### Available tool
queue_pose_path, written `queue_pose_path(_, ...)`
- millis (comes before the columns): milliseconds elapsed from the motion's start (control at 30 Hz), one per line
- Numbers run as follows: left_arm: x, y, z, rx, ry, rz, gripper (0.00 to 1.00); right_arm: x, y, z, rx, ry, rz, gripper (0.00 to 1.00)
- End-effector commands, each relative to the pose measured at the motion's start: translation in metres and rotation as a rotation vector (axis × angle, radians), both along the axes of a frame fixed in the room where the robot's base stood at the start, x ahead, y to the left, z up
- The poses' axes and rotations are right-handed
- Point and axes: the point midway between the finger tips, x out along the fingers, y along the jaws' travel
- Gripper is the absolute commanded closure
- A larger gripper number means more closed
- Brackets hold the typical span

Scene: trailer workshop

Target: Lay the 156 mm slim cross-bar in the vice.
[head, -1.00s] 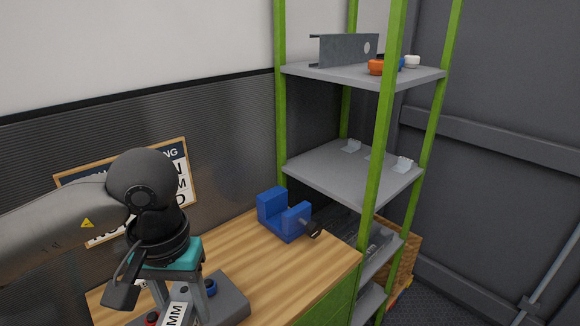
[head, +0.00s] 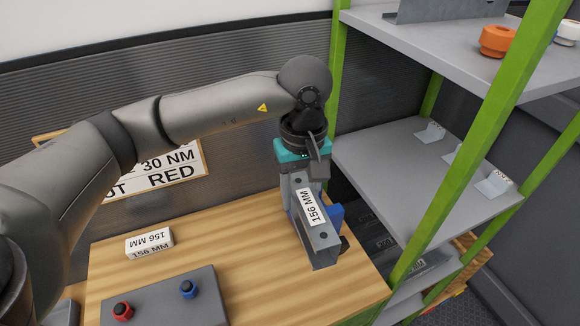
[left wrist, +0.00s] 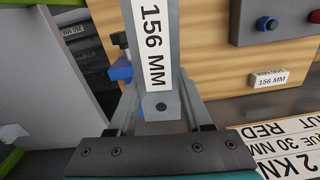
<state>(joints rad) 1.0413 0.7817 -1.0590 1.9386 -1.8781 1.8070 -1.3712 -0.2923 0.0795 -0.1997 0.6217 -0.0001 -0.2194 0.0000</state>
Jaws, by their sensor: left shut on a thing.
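The slim cross-bar (head: 322,241) is a grey metal bar with a white "156 MM" label. It is in my left gripper (head: 301,184), which points down at the right part of the bench and is shut on one end. The left wrist view shows the bar (left wrist: 159,105) between the two fingers (left wrist: 160,95). The blue vice (head: 336,213) stands on the bench behind the bar and is mostly hidden by it. A blue bit of the vice (left wrist: 120,70) also shows in the left wrist view. I cannot tell whether bar and vice touch. My right gripper is not in view.
A grey panel (head: 160,312) with a red button (head: 122,311) and a blue button (head: 188,289) lies on the wooden bench (head: 235,250). A "156 MM" block (head: 149,242) stands behind it. A green-posted shelf rack (head: 420,165) rises close on the right.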

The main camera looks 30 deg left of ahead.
Motion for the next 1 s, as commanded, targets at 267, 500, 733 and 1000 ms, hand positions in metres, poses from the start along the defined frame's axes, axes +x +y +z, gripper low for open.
queue_pose_path(267, 0.030, 0.012, -0.008, 0.002, 0.003, 0.537, 1.00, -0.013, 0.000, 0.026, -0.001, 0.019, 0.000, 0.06)
queue_pose_path(500, 0.051, 0.029, -0.022, 0.004, 0.002, 1.007, 1.00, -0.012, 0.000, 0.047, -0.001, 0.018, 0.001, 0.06)
queue_pose_path(733, 0.064, 0.048, -0.036, 0.004, 0.001, 1.413, 1.00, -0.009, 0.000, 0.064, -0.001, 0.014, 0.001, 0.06)
queue_pose_path(1000, 0.070, 0.061, -0.047, 0.003, -0.002, 1.651, 1.00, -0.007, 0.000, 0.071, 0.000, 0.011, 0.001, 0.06)
